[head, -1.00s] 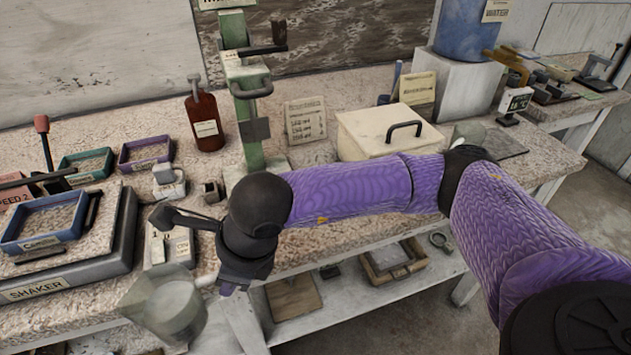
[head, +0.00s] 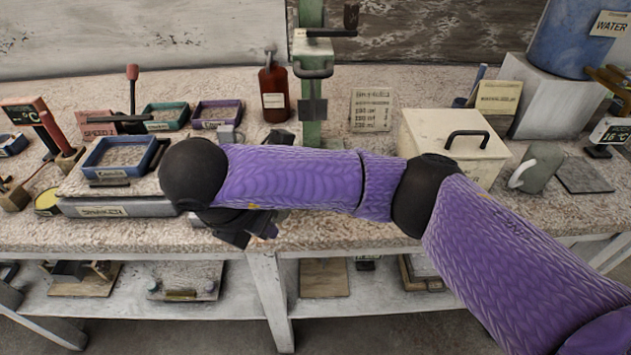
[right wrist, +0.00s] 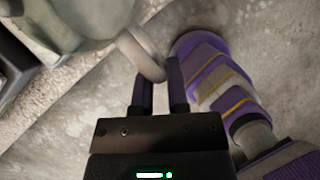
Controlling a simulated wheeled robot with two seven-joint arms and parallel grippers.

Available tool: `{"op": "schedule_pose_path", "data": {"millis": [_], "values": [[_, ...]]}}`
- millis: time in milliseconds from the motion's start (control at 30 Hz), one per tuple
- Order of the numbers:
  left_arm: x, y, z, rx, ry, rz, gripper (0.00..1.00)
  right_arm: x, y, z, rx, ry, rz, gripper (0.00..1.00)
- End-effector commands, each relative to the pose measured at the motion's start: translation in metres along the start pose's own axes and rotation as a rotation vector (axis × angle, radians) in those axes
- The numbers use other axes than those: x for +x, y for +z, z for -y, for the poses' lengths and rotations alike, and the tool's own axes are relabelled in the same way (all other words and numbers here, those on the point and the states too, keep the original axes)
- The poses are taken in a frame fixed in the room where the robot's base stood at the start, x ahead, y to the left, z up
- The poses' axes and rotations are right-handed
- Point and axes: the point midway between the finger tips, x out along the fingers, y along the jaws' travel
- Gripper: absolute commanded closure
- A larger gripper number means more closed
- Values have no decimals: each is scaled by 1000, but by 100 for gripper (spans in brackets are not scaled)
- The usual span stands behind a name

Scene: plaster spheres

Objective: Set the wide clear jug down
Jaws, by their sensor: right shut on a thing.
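The wide clear jug (right wrist: 70,25) is a pale, cloudy greenish vessel with a light loop handle (right wrist: 143,55). In the right wrist view it fills the top left, partly cut off by the frame. My right gripper (right wrist: 160,88) is shut on the handle. In the head view my purple right arm reaches left across the front of the bench, and the held jug is hidden. Whether the jug touches any surface cannot be told. My left gripper is out of view.
The speckled bench top (head: 345,225) has a bare front strip. The shaker (head: 120,208) with a blue tray (head: 120,170) stands left. A brown bottle (head: 273,90) and green stand (head: 312,110) are behind my arm. A cream lidded box (head: 440,130) and another jug (head: 541,165) stand right.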

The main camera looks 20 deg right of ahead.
Motion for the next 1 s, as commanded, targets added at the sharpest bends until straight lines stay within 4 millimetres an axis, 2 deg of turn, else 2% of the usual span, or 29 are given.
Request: {"op": "schedule_pose_path", "data": {"millis": [33,100,233,300,400,533,700,867,900,1000], "values": [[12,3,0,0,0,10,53,14,14,2,8,-3,-1,100],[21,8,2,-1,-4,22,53,25,37,4,7,-4,-2,100],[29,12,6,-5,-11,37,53,40,82,8,7,-3,1,100],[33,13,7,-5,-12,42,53,48,101,9,4,-1,0,100],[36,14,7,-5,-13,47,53,54,119,10,1,0,0,100],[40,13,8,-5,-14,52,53,61,124,11,-3,1,-1,100],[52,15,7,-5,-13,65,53,90,112,10,-6,0,-2,100],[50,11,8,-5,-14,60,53,87,112,10,-5,2,-1,100],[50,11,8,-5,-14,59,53,88,112,10,-6,1,-2,76],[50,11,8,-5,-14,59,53,87,112,10,-6,1,-1,54]]}}
